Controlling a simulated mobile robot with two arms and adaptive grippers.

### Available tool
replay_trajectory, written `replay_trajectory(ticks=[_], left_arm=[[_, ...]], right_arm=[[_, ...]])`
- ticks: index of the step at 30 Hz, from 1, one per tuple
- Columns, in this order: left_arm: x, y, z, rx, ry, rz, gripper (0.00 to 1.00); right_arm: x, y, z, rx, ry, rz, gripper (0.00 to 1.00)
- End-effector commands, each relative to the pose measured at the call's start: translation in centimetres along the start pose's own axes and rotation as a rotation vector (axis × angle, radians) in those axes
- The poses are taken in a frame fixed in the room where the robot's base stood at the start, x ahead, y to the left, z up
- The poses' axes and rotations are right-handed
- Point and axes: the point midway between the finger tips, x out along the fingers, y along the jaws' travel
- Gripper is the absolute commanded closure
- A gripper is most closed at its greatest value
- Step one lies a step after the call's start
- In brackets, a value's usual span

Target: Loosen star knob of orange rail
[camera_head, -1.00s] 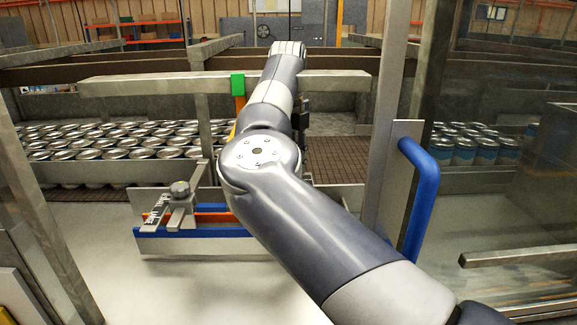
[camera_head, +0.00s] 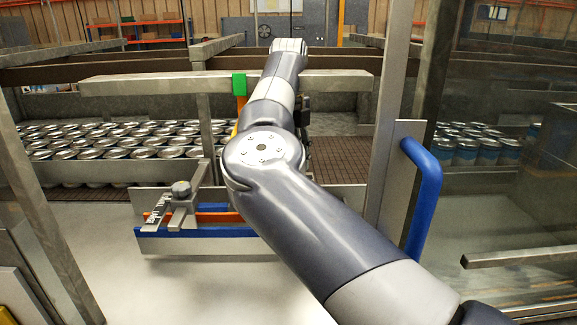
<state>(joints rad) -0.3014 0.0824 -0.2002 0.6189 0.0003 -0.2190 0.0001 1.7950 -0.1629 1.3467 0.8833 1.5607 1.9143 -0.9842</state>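The orange rail (camera_head: 218,217) runs low in the middle of the view, just above a blue rail (camera_head: 195,232). A grey star knob (camera_head: 181,188) sits on a metal clamp block at the left end of the rails, above a small scale strip (camera_head: 155,222). My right arm comes in from the lower right and stretches forward over the right part of the rails, hiding it. Its gripper is hidden behind the arm or out of sight, well away from this knob. My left arm and gripper are not in view.
Many cans (camera_head: 100,145) stand behind the rails at left, more cans (camera_head: 470,145) at right. A blue handle (camera_head: 428,195) on a metal door post stands right of my arm. A horizontal beam (camera_head: 150,85) crosses behind.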

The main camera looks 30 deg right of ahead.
Motion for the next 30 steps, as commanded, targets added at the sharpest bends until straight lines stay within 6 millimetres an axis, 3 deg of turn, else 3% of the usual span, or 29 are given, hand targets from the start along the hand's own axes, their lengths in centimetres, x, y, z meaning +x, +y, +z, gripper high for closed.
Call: replay_trajectory(ticks=[6,12,30], left_arm=[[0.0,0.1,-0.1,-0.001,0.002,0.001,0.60],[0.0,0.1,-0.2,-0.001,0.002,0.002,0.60],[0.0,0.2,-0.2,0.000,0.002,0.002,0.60]], right_arm=[[-3.8,0.0,0.1,-0.001,-0.001,0.000,0.45],[-5.9,0.0,0.1,-0.002,0.002,0.002,0.45],[-6.6,0.1,0.1,-0.001,0.003,0.002,0.45]])
